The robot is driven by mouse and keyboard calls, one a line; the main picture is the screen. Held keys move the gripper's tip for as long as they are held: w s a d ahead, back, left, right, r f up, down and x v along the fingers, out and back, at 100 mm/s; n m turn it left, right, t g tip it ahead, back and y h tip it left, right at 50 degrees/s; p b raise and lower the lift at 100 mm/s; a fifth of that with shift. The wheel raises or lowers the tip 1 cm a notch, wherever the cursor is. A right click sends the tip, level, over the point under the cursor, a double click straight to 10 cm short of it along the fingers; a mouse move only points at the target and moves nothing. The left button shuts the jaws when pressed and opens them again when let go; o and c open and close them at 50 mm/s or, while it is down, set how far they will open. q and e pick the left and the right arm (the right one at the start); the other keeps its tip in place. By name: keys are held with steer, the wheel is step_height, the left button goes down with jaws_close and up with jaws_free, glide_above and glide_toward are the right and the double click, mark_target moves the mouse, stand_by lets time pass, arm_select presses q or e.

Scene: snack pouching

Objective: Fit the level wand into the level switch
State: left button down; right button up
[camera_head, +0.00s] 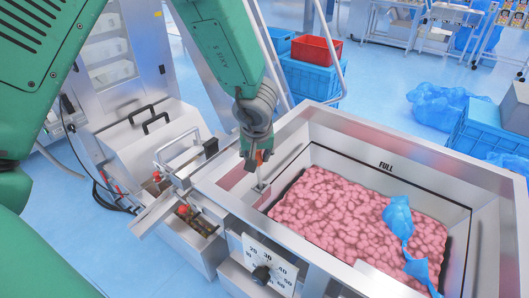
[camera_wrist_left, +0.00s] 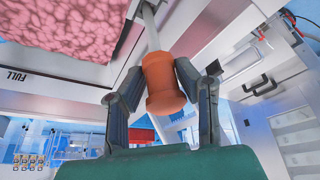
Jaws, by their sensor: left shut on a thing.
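My left gripper (camera_head: 258,157) points down over the left rim of the hopper (camera_head: 340,118). In the left wrist view my gripper (camera_wrist_left: 163,85) is shut around an orange handle (camera_wrist_left: 163,88), which I take for the level wand's grip. A pale metal shaft (camera_wrist_left: 150,28) runs from the handle towards the hopper. In the head view the shaft's lower end (camera_head: 262,187) is near the hopper's inner left corner. I cannot tell whether it touches or sits in anything. I cannot clearly make out the level switch. My right gripper is not in view.
Pink lumpy product (camera_head: 340,210) fills the hopper below a FULL mark, with a blue crumpled piece (camera_head: 398,218) on it. A dial panel (camera_head: 268,262) is at the front. A metal machine (camera_head: 150,140) stands left. Blue crates (camera_head: 312,78) and a red one (camera_head: 316,50) stand behind.

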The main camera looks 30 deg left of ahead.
mark_target(261, 162)
arm_select(q)
steer(key=shift+a+f, duration=0.35)
steer(key=shift+f, duration=0.3)
steer(key=shift+f+b, duration=0.3)
steer(key=shift+b, duration=0.1)
steer(key=d, duration=0.3)
steer(key=shift+d+f+b, duration=0.15)
steer(key=shift+f+b, duration=0.2)
steer(key=shift+a+f, duration=0.1)
steer(key=shift+a, duration=0.9)
steer(key=shift+d, duration=0.65)
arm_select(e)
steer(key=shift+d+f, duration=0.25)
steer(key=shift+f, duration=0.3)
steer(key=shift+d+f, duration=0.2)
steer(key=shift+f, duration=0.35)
arm_select(q)
steer(key=shift+a, duration=0.35)
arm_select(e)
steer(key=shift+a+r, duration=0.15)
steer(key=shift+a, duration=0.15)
arm_select(q)
steer(key=shift+d, duration=0.15)
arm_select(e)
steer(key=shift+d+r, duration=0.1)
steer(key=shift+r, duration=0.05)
